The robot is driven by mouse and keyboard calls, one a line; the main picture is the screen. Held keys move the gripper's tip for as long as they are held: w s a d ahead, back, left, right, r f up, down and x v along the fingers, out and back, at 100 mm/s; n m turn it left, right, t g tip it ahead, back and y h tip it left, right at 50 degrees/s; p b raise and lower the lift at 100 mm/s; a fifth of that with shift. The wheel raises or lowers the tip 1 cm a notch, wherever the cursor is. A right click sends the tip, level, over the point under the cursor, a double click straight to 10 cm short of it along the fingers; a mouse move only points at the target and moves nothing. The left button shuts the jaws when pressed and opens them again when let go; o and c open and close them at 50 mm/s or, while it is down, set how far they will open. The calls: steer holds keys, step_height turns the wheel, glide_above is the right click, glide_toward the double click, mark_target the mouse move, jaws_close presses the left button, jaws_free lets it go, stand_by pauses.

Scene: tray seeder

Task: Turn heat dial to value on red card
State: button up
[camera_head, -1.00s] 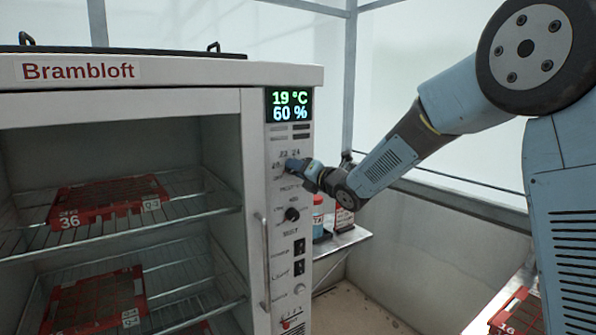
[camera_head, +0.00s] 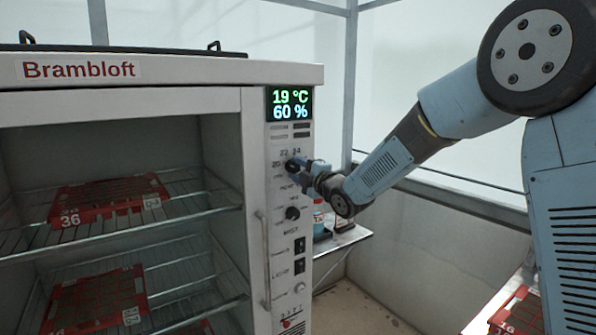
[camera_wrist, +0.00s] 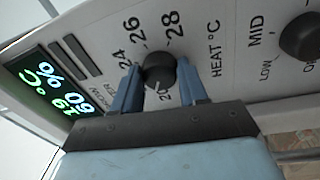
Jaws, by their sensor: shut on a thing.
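The heat dial (camera_wrist: 158,70) is a dark round knob on the white cabinet's panel, marked "HEAT °C" with 20, 24, 26 and 28 around it. A pale pointer mark on it faces the gripper side, near the 20. My gripper (camera_wrist: 160,64) has one blue finger on each side of the dial and is shut on it. In the head view my gripper (camera_head: 297,168) reaches the panel from the right and partly hides the dial. The display (camera_head: 290,104) reads 19 °C and 60 %. I cannot make out a red card in either view.
Red trays (camera_head: 110,198) lie on wire shelves at left. A blue bottle (camera_head: 319,232) stands on a side shelf behind my gripper.

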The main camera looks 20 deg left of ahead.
steer(key=m, duration=0.5)
steer(key=shift+d+f+t+h, duration=0.15)
steer(key=shift+f+t+h, duration=0.15)
steer(key=shift+f+t, duration=0.1)
steer(key=m, duration=0.5)
steer(key=shift+t+h, duration=0.3)
steer(key=m, duration=0.5)
steer(key=shift+s+h, duration=0.1)
steer(key=shift+h, duration=0.2)
steer(key=m, duration=0.5)
steer(key=shift+a+r, duration=0.15)
steer(key=shift+a, duration=0.05)
steer(key=m+h, duration=0.1)
steer(key=m, duration=0.3)
steer(key=shift+s+m, duration=0.1)
steer(key=shift+m, duration=0.2)
steer(key=m, duration=0.4)
steer(key=shift+r, duration=0.2)
steer(key=m+g, duration=0.1)
steer(key=m, duration=0.4)
steer(key=shift+r+m, duration=0.1)
steer(key=shift+m, duration=0.2)
steer(key=shift+m+g, duration=0.3)
steer(key=shift+m, duration=1.6)
